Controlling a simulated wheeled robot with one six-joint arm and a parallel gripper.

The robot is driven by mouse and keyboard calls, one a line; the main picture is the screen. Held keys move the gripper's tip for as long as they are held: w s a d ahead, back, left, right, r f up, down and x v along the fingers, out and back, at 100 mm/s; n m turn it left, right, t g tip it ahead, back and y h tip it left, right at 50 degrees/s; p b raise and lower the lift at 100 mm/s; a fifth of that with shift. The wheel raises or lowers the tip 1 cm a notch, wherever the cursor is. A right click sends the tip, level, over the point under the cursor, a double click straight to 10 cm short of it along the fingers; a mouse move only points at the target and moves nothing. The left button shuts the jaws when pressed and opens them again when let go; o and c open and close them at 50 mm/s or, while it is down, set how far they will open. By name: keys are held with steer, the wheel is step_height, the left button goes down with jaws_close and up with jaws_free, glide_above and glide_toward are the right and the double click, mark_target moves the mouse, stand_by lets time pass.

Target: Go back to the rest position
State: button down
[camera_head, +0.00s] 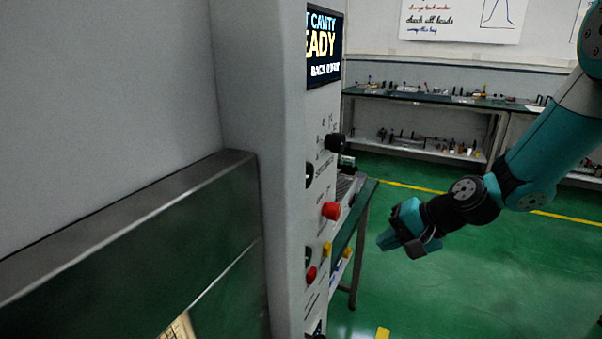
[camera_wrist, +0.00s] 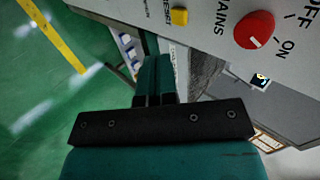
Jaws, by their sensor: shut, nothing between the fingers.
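My gripper (camera_head: 391,241) hangs at the end of my teal arm, to the right of the microwave generator's control panel (camera_head: 319,180) and apart from it. In the wrist view my gripper (camera_wrist: 155,62) has its teal fingers together with nothing between them. The panel carries a red knob (camera_head: 331,211), a black knob (camera_head: 334,142) and a yellow button (camera_head: 326,250). In the wrist view a red MAINS knob (camera_wrist: 254,30) with OFF and ON marks and a yellow button (camera_wrist: 179,16) show close by. A screen (camera_head: 324,45) above the panel shows the word "READY", partly cut off.
A grey cabinet wall fills the left, with a metal-framed dark panel (camera_head: 190,235) low down. A green-topped table (camera_head: 363,205) stands behind the control panel. Benches with small items (camera_head: 430,97) line the far wall. Green floor (camera_head: 480,270) is open below and right of my gripper.

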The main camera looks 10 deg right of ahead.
steer(key=s+a+r+n+g, duration=0.3)
steer(key=s+a+r+n, duration=0.35)
steer(key=s+a, duration=0.2)
steer(key=s+r+n+g+h, duration=0.1)
steer(key=s+r+n, duration=0.1)
steer(key=s, duration=0.6)
steer(key=s+a+r+n+g+h, duration=0.1)
steer(key=s+r+n+h, duration=0.1)
steer(key=s+n, duration=0.3)
steer(key=s+r, duration=0.1)
steer(key=s, duration=0.2)
steer(key=shift+s+a, duration=0.15)
steer(key=shift+a, duration=0.05)
steer(key=shift+r, duration=0.1)
